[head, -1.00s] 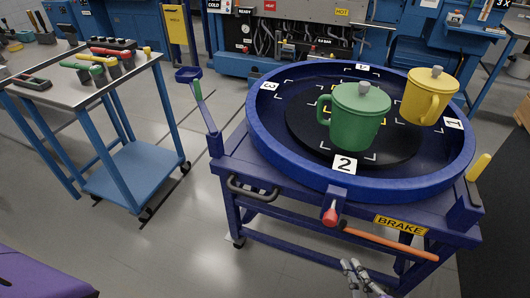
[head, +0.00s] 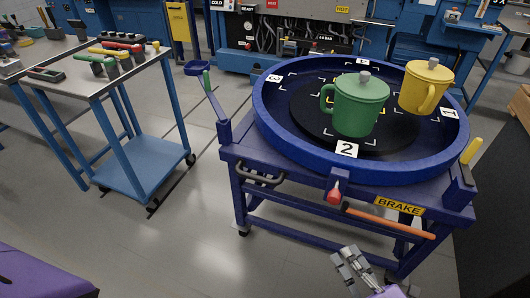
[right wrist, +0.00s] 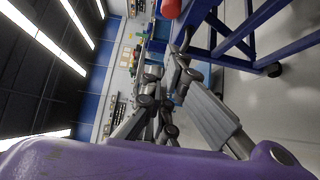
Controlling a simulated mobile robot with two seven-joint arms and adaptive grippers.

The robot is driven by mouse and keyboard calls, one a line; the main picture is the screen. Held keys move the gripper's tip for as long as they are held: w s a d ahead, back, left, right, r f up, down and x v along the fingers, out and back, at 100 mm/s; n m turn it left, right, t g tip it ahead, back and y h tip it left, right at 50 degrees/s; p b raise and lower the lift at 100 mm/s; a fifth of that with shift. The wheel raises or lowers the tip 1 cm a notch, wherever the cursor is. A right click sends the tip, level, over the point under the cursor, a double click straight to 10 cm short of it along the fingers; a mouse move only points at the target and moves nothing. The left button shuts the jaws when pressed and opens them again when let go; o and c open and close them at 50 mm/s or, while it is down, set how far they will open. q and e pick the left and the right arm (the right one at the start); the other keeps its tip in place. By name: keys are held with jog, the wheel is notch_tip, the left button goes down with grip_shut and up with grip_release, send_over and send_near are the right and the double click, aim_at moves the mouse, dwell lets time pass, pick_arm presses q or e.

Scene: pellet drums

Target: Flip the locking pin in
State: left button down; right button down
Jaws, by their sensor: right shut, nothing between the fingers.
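A red-tipped locking pin (head: 334,194) sticks out at the front of the blue turntable cart, below the tile marked 2. A red part that looks like its knob (right wrist: 171,9) shows at the top of the right wrist view. My right gripper (head: 347,257) is low in front of the cart, below the pin and the orange brake lever. It is shut and empty, apart from the pin. Its fingers (right wrist: 172,75) also show in the right wrist view. My left gripper is not in view.
A green drum-like mug (head: 358,106) and a yellow one (head: 424,88) stand on the blue round turntable (head: 375,172). An orange brake lever (head: 390,223) sits right of the pin. A tool trolley (head: 145,165) stands at left. The floor between is clear.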

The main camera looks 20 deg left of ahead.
aim_at(329, 199)
jog(key=w+d+p+x, duration=0.1)
jog(key=w+d+x, duration=0.1)
jog(key=x, duration=1)
jog(key=shift+w+a, duration=0.2)
jog(key=shift+w, duration=0.05)
jog(key=shift+f, duration=0.1)
jog(key=w+b, duration=0.1)
jog(key=w, duration=0.2)
jog(key=shift+w+f, duration=0.1)
jog(key=shift+w, duration=0.2)
